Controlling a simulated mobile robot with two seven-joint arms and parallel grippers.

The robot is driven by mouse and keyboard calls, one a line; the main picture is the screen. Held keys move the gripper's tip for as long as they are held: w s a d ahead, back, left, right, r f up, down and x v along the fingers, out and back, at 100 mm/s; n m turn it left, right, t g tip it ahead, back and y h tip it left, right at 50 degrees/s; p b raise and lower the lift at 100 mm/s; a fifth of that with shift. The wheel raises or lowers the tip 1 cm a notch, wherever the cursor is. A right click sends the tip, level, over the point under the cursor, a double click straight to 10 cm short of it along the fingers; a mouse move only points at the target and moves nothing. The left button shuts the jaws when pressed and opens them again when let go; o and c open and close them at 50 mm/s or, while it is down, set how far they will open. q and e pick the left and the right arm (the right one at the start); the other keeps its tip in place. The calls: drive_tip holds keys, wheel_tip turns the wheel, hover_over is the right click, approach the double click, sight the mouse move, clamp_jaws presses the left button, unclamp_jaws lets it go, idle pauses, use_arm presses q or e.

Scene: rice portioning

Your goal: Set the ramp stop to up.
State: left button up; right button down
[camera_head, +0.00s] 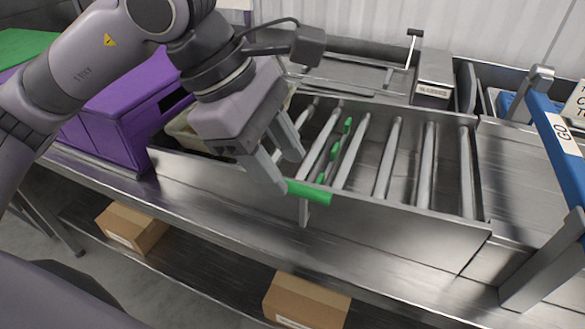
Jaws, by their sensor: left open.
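The ramp stop has a green handle (311,193) sticking out over the front wall of the roller ramp (383,160). Green tabs (348,126) show in a line between the rollers behind it. I cannot tell from this view whether the stop is up or down. My left gripper (284,172) is open, pointing down, just left of the handle. Its nearer fingertip is right by the handle's left end; I cannot tell whether they touch. Nothing shows between the fingers. My right gripper is not in view.
A pale bin (184,132) sits on the ramp behind the gripper, partly hidden. A purple box (112,122) stands at left. Cardboard boxes (305,299) lie on the lower shelf. The bench front (390,268) is clear.

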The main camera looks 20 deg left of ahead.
sight(297, 186)
use_arm(q)
drive_tip(key=shift+x, duration=1.65)
clamp_jaws()
drive_tip(key=shift+r, duration=1.3)
drive_tip(key=shift+w+r, duration=0.1)
unclamp_jaws()
